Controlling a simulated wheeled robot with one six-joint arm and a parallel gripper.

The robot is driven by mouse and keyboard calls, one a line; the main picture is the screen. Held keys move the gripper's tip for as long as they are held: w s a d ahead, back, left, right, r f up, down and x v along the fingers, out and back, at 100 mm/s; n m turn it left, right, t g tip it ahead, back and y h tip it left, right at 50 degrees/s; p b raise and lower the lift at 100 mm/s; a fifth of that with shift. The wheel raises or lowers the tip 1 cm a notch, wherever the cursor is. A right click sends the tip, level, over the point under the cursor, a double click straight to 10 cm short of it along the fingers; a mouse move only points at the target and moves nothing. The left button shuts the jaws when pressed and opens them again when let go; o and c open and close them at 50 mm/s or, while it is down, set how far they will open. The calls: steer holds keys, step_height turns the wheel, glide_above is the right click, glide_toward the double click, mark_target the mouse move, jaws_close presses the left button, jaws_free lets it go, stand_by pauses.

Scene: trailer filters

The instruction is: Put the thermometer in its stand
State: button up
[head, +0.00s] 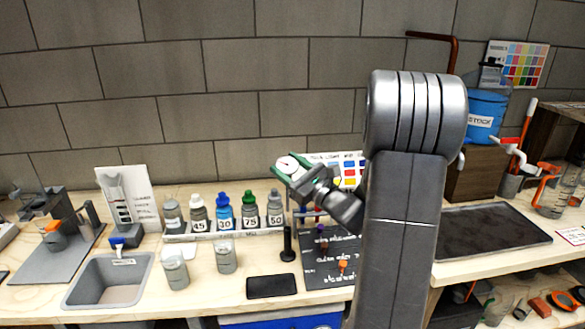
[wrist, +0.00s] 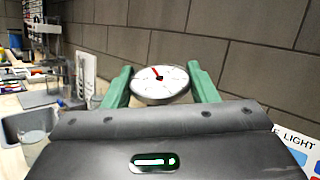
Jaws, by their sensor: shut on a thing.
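The thermometer (head: 287,163) has a round white dial, held up in front of the wall above the bench. Its dial with a red and black pointer fills the space between my green fingers in the wrist view (wrist: 160,88). My gripper (head: 291,167) is shut on it; a thin stem seems to hang below the dial. A small black upright post on a round base (head: 288,245) stands on the bench below, apart from the thermometer; it looks like the stand. Its top opening is too small to make out.
Several labelled bottles (head: 222,212) stand in a row to the left of the post. Two grey jars (head: 226,256) stand in front of them. A black flat pad (head: 271,286) and a dark written board (head: 325,262) lie near the post. A sink (head: 110,281) is at left.

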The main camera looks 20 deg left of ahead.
stand_by(0.5)
steer(key=b, duration=0.5)
glide_above(288, 209)
steer(key=shift+f, duration=2.5)
steer(key=shift+f+b, duration=0.2)
steer(key=shift+b, duration=0.2)
steer(key=shift+f+b, duration=3.35)
steer(key=shift+f, duration=0.7)
